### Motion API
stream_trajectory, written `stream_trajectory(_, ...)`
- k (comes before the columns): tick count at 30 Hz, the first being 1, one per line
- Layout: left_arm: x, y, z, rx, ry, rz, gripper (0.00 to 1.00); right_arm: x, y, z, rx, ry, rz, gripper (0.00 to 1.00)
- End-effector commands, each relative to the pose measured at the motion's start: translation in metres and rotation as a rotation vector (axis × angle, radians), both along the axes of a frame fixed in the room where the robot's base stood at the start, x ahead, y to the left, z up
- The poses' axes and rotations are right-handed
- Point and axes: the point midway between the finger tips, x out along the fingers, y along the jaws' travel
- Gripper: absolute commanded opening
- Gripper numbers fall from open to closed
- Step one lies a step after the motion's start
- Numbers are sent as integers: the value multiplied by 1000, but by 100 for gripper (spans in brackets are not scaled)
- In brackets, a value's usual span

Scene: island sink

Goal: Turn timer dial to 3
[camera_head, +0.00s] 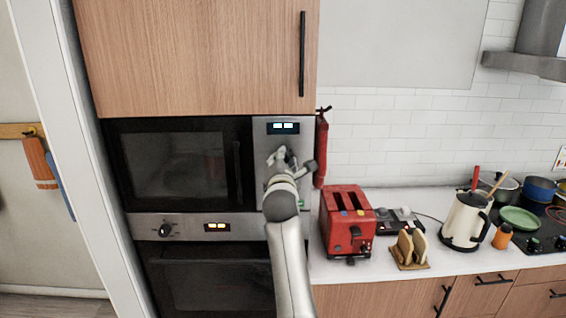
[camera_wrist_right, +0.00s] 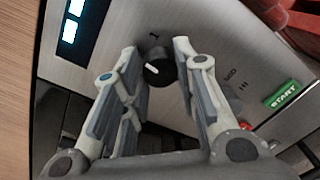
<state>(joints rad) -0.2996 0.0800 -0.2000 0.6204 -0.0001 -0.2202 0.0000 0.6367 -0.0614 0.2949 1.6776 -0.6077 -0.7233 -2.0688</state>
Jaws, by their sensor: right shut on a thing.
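The timer dial (camera_wrist_right: 160,71) is a round black knob with a short white pointer mark on the microwave's metal control panel (camera_wrist_right: 215,62). In the right wrist view the mark sits left of the knob's middle; the digits round it are too small to read. My right gripper (camera_wrist_right: 155,52) is shut on the dial, one finger on each side of it. In the head view my right gripper (camera_head: 281,157) is in front of the panel, below the lit display (camera_head: 283,128), and hides the dial. My left gripper is not in view.
A green START button (camera_wrist_right: 282,95) is on the panel. A red toaster (camera_head: 346,222), toast rack (camera_head: 410,249) and kettle (camera_head: 465,222) stand on the counter. The oven dial (camera_head: 166,230) is lower left.

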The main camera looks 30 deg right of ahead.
Motion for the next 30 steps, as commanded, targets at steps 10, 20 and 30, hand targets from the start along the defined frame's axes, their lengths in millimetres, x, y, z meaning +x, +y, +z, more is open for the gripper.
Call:
stream_trajectory(10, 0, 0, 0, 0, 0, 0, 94, 0, 0, 0, 267, -163, 0, 4)
stream_trajectory(20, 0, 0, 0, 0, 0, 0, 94, 0, 0, 0, 536, -325, 0, 4)
stream_trajectory(30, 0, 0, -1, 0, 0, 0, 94, 0, 0, -1, 813, -494, -1, 4)
